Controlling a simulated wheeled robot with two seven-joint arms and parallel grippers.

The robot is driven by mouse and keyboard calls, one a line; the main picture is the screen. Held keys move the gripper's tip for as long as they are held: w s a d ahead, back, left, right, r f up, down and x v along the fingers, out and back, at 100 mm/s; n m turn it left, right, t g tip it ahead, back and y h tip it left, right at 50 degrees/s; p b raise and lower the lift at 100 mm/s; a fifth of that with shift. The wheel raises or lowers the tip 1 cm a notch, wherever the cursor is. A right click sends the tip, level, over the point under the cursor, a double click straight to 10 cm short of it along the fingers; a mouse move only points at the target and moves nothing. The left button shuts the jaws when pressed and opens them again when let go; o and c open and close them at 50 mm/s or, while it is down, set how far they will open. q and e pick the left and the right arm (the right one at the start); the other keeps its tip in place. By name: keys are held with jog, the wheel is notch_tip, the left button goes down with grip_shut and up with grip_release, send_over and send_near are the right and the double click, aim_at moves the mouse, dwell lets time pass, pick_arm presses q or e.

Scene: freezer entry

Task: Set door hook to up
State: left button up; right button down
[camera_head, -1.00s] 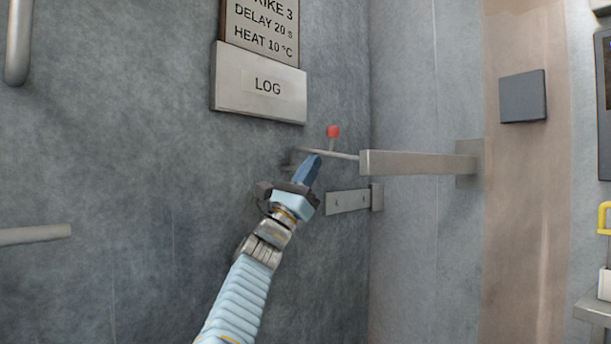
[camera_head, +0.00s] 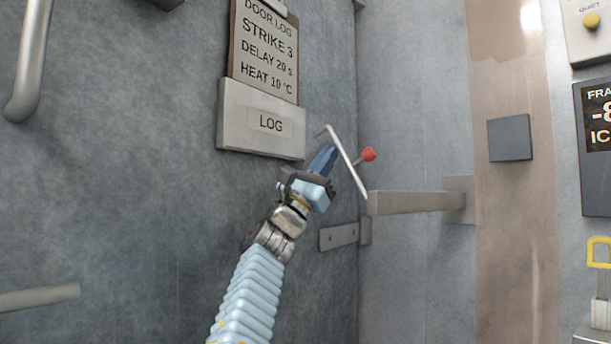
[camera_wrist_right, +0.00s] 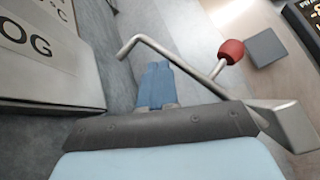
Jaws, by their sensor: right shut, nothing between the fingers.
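The door hook (camera_head: 346,162) is a thin metal rod with a bent tip and a red ball knob (camera_head: 368,154). It slants up and to the left from the end of a grey bracket arm (camera_head: 415,202). My right gripper (camera_head: 324,158) is shut and empty, its blue fingers just left of and under the rod near the bent tip. In the right wrist view the hook (camera_wrist_right: 180,64) crosses beyond the blue fingertips (camera_wrist_right: 158,72), close to them. I cannot tell whether they touch. My left gripper is out of view.
A LOG box (camera_head: 262,120) with a sign (camera_head: 264,50) above it sits on the wall, left of the gripper. A small metal plate (camera_head: 338,236) is below. A door handle (camera_head: 32,60) is at upper left. A yellow-handled padlock-like item (camera_head: 598,252) is at right.

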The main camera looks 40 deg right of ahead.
jog(key=shift+s+d+r+b, duration=0.15)
jog(key=shift+s+r, duration=0.4)
jog(key=shift+s, duration=0.1)
jog(key=shift+s+d+r+b, duration=0.15)
jog(key=shift+s+r, duration=0.35)
jog(key=shift+s, duration=0.15)
